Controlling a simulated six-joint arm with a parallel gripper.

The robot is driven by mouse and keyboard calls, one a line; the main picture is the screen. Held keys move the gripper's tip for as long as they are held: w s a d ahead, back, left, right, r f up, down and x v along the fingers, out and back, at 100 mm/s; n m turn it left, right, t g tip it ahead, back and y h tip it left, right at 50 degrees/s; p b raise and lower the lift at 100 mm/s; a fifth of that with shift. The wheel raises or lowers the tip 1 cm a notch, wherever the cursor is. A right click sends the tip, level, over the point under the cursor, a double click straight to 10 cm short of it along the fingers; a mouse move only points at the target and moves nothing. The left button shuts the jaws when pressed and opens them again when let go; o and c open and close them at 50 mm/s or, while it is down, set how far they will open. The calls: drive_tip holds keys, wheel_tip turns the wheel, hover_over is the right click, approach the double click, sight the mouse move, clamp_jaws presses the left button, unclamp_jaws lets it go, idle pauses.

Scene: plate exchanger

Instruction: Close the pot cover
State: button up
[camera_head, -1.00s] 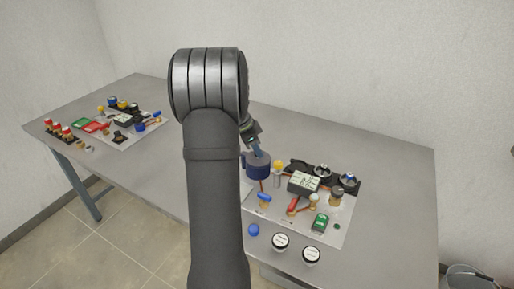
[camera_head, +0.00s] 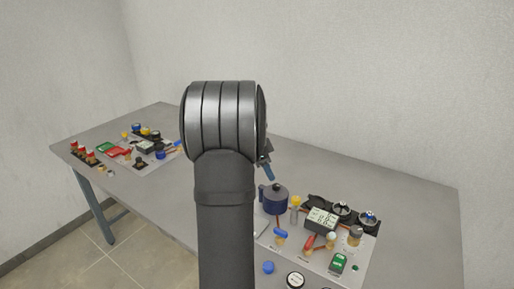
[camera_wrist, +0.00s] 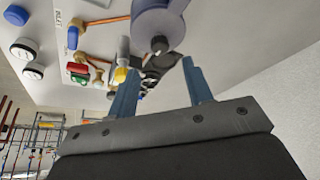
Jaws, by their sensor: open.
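The dark blue pot (camera_head: 273,203) stands on the table at the left end of the right-hand panel. Its cover (camera_head: 275,189), with a dark knob on top, appears to lie on the pot; the exact fit is too small to tell. My gripper (camera_head: 270,176) is just above the pot, partly hidden behind my arm. In the wrist view the two blue fingers of my gripper (camera_wrist: 160,66) are spread apart with nothing between them. The cover's black knob (camera_wrist: 159,44) shows beyond the fingertips, in front of the blue-grey pot (camera_wrist: 157,20).
The right-hand panel (camera_head: 300,256) carries a green-and-white box (camera_head: 321,220), valves with red and blue handles, and black-based gauges close to the pot. A second panel (camera_head: 160,163) with small parts lies at the far left. The table's back right (camera_head: 410,195) is bare.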

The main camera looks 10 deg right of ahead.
sight(276, 185)
drive_tip(key=v, duration=1)
drive_tip(key=shift+a+r, duration=0.2)
drive_tip(key=shift+r, duration=0.05)
drive_tip(key=shift+f, duration=0.1)
drive_tip(key=x, duration=1.7)
drive_tip(key=shift+d+f, duration=0.1)
drive_tip(key=shift+d, duration=0.1)
